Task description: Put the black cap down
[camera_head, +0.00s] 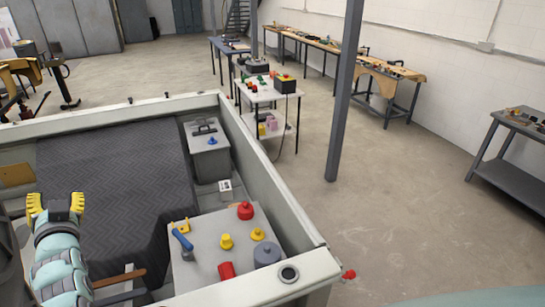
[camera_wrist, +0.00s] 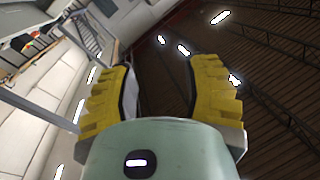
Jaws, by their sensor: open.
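My gripper (camera_head: 56,201) is raised at the left of the head view, above the dark ribbed surface, with its yellow fingers pointing up. It is open and empty; in the wrist view its two fingers (camera_wrist: 160,85) stand apart with nothing between them. No cap is clearly black. A dark grey round cap (camera_head: 267,253) sits on the grey box top (camera_head: 205,268) at the lower middle, well to the right of my gripper.
The box top also holds a red cap (camera_head: 245,210), two yellow pieces (camera_head: 226,241), a red cylinder (camera_head: 226,270) and a blue-handled tool (camera_head: 182,240). A pale wall (camera_head: 270,175) encloses this area. A grey post (camera_head: 345,90) stands beyond.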

